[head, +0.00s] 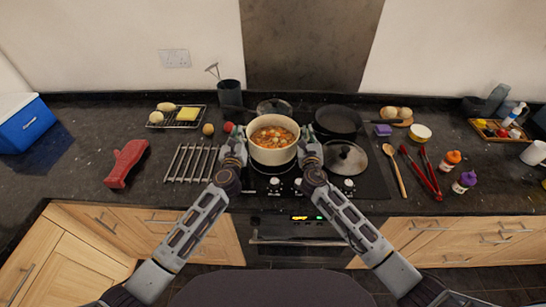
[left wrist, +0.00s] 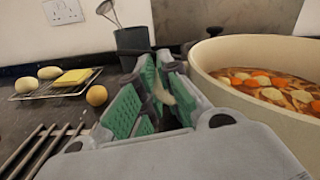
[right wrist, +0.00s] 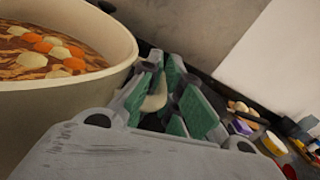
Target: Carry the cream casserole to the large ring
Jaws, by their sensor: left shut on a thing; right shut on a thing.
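The cream casserole (head: 273,157), full of soup with orange and pale chunks, is level over the left part of the black hob (head: 374,187). My left gripper (head: 238,138) is shut on its left handle; the cream handle (left wrist: 166,92) shows between the green pads in the left wrist view. My right gripper (head: 309,144) is shut on the right handle, which shows in the right wrist view (right wrist: 155,101). The casserole's wall also shows there (right wrist: 60,105). I cannot tell whether its base touches the hob. The large ring cannot be made out.
A glass lid (head: 345,157) lies at the hob's right front, a dark pan (head: 338,121) behind it, another lid (head: 273,105) behind the casserole. A metal trivet (head: 191,163) and red mitt (head: 126,163) lie left. A wooden spoon (head: 395,170) and red tongs (head: 430,175) lie right.

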